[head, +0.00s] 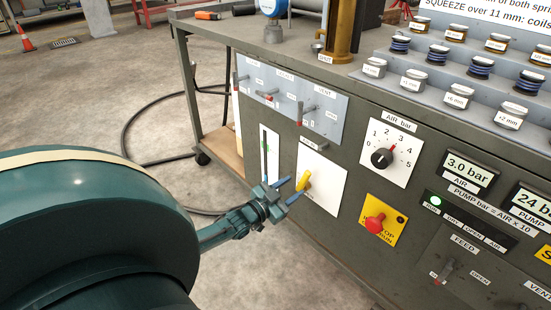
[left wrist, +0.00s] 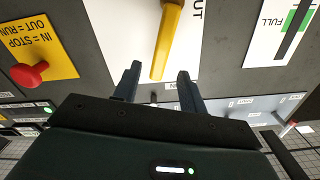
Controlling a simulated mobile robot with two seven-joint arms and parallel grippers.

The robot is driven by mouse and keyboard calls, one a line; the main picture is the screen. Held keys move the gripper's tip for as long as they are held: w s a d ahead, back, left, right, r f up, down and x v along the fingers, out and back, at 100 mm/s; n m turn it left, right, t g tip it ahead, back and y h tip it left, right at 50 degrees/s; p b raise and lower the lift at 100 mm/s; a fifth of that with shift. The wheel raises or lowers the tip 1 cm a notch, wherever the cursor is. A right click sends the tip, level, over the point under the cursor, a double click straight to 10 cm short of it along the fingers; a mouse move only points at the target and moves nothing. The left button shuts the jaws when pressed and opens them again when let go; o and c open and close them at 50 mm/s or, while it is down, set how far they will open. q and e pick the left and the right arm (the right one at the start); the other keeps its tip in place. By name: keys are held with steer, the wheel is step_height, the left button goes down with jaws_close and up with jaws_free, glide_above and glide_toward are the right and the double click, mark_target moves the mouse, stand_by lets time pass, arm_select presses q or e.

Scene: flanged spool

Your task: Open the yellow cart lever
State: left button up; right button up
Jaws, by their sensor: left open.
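The yellow cart lever (head: 304,181) is mounted on a white plate (head: 322,184) on the cart's front panel. In the head view it stands nearly upright, leaning a little. In the left wrist view the yellow lever (left wrist: 167,42) runs down from the top edge, its free end between my fingertips. My left gripper (head: 290,190) is open, its blue-grey fingers just in front of the plate. In the left wrist view the two fingers (left wrist: 160,72) stand on either side of the lever's end, with gaps visible. Whether they touch it in depth I cannot tell. My right gripper is not in view.
A red stop button (head: 376,222) on a yellow plate and a black air dial (head: 382,158) sit to the right. A level gauge (head: 265,150) is left of the lever. Small levers (head: 300,112) sit above. Open floor lies left of the cart.

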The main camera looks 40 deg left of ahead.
arm_select(q)
steer(key=s+p, duration=0.1)
steer(key=s, duration=0.5)
steer(key=shift+s+a, duration=0.3)
steer(key=shift+s, duration=0.05)
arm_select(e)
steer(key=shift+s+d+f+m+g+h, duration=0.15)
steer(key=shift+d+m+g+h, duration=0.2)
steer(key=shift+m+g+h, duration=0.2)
